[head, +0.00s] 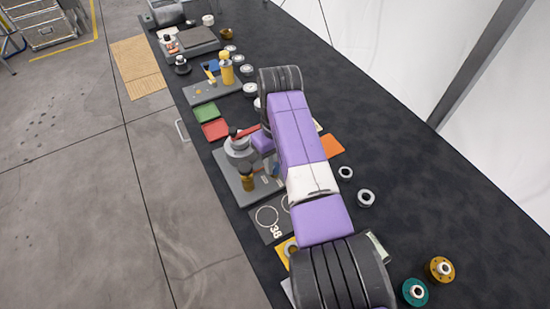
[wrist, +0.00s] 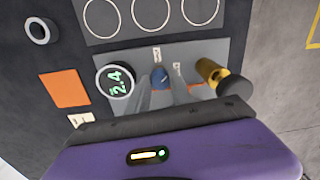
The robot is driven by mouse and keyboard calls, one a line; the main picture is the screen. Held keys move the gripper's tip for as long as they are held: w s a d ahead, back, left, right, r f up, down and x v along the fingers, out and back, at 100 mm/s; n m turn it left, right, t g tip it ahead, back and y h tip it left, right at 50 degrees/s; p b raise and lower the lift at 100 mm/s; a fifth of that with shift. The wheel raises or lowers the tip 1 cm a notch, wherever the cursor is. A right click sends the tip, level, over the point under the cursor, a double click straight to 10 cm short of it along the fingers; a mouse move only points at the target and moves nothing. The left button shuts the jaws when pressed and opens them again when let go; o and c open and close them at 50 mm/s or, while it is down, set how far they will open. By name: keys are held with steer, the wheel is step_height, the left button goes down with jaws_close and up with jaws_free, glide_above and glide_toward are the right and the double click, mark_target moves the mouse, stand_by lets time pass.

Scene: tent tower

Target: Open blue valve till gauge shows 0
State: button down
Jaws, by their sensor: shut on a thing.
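The blue valve (wrist: 159,77) shows in the wrist view as a small blue knob between my gripper's fingers. My gripper (wrist: 160,88) is shut on it, with the grey fingers on either side. The round gauge (wrist: 117,82) is left of the valve and reads 2.4 in green digits, turned sideways. Small white labels stand beside the valve. A brass cylinder with a dark end (wrist: 222,79) stands right of the valve on the same grey plate (wrist: 200,52). In the head view my arm hides the valve and the gauge; the brass cylinder (head: 247,178) shows beside my gripper.
A black plate with circle outlines (head: 268,222) lies near the grey plate. Green (head: 206,113), red (head: 215,130) and orange (head: 331,147) squares lie close by. Loose rings (head: 366,198) and teal (head: 415,292) and gold (head: 440,269) discs lie on the dark table's right side.

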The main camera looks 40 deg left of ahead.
mark_target(276, 166)
steer(key=m+p, duration=0.1)
steer(key=m, duration=0.3)
steer(key=shift+r+m, duration=0.15)
steer(key=shift+m, duration=0.15)
steer(key=shift+m+p, duration=0.7)
steer(key=shift+m, duration=0.9)
steer(key=c, duration=1.1)
jaws_free()
steer(key=shift+c, duration=0.2)
steer(key=shift+d+r+b, duration=0.1)
steer(key=shift+r+b, duration=0.5)
steer(key=shift+r, duration=3.2)
